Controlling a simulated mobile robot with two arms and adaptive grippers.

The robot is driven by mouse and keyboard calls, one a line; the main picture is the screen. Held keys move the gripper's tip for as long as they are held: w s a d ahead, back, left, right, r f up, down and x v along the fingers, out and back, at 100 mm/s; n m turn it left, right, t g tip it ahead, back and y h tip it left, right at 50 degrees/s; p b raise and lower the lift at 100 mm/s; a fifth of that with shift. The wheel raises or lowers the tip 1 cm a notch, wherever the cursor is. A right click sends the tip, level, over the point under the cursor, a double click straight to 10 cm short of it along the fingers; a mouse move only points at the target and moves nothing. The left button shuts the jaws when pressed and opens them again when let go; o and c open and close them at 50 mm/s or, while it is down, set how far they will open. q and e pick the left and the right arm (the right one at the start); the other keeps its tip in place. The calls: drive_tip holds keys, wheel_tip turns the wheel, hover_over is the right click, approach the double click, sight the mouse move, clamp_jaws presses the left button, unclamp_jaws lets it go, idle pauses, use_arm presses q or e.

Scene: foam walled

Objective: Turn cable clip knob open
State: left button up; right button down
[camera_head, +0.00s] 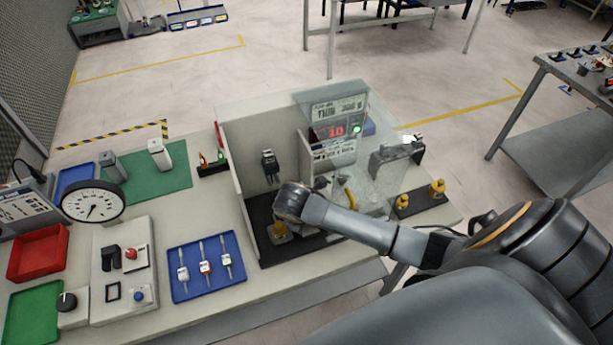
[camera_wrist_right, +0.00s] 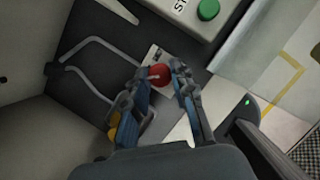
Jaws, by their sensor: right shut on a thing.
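In the right wrist view, a round red knob (camera_wrist_right: 158,74) sits between the fingertips of my right gripper (camera_wrist_right: 160,72). The fingers are shut on it. It stands over a small light plate (camera_wrist_right: 153,54) on the dark base. Bent grey cable-like rods (camera_wrist_right: 95,68) run to its left. In the head view my right arm reaches over the walled foam station (camera_head: 267,225), and its wrist hides the knob and the fingertips. My left gripper does not show.
A control box with a green button (camera_wrist_right: 208,9) stands close by, and a yellow part (camera_wrist_right: 114,122) is partly behind a finger. A clear panel (camera_head: 338,125) and walls surround the station. A blue tray (camera_head: 187,291), gauge (camera_head: 92,204) and red bin (camera_head: 38,252) lie left.

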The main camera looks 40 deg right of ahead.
drive_tip(key=shift+n, duration=0.5)
drive_tip(key=c, duration=1.1)
unclamp_jaws()
drive_tip(key=shift+d, duration=0.1)
drive_tip(key=v, duration=1.2)
drive_tip(key=shift+s+d, duration=0.1)
drive_tip(key=shift+d, duration=0.05)
